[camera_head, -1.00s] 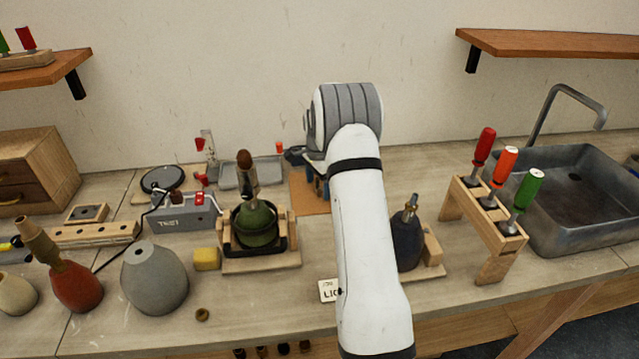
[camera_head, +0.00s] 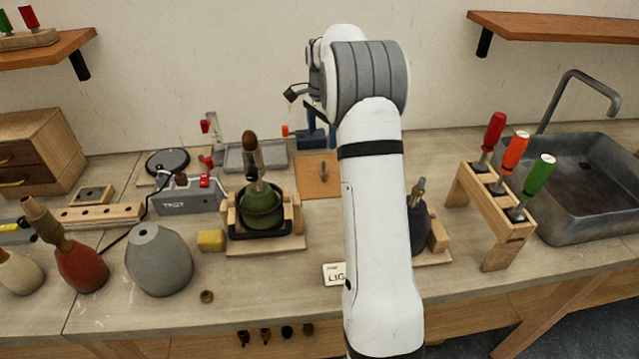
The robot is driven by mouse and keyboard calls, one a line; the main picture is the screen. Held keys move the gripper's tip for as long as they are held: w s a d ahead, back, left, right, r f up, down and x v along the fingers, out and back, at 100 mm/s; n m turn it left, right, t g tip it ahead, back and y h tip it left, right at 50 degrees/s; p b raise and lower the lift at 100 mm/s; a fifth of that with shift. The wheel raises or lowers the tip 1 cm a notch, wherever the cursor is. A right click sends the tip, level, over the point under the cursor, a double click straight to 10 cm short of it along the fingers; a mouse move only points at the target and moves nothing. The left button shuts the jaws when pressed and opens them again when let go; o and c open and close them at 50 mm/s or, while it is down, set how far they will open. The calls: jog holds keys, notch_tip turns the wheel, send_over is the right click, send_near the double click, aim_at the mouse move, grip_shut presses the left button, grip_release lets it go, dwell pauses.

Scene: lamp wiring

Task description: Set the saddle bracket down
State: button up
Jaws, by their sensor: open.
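My gripper (camera_head: 302,96) is partly in view in front of the wall, beyond my white arm, which hides much of it. It is open, and nothing shows between its dark fingers. It is raised above the back of the bench. Below it a brown board (camera_head: 309,184) lies flat on the bench, with a small metal piece (camera_head: 324,170) on it. This piece may be the saddle bracket, but it is too small to be sure. It stands apart from my gripper.
A blue clamp or vise (camera_head: 313,133) stands behind the board. A grey tray (camera_head: 236,160) is left of it. A green lamp body (camera_head: 259,209) sits in a wooden cradle (camera_head: 265,245) in front. My arm partly hides a dark blue body (camera_head: 417,228). A screwdriver rack (camera_head: 492,212) stands at right.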

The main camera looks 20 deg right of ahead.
jog(key=s+a+r+n+t, duration=0.1)
jog(key=s+a+r+n, duration=0.35)
jog(key=s, duration=0.25)
jog(key=s+a+r+n, duration=0.35)
jog(key=s+a, duration=0.25)
jog(key=s, duration=0.2)
jog(key=s+a+f+n, duration=0.1)
jog(key=s+a+n, duration=0.1)
jog(key=s, duration=0.4)
jog(key=s+a+f+n+t, duration=0.1)
jog(key=s+a+n, duration=0.1)
jog(key=s, duration=0.5)
jog(key=s+a+f+n, duration=0.1)
jog(key=s+a+n, duration=0.1)
jog(key=s, duration=0.5)
jog(key=shift+s+a+f+n+t, duration=0.25)
jog(key=shift+a+f+n+t, duration=0.15)
jog(key=shift+n, duration=0.5)
jog(key=shift+c, duration=0.6)
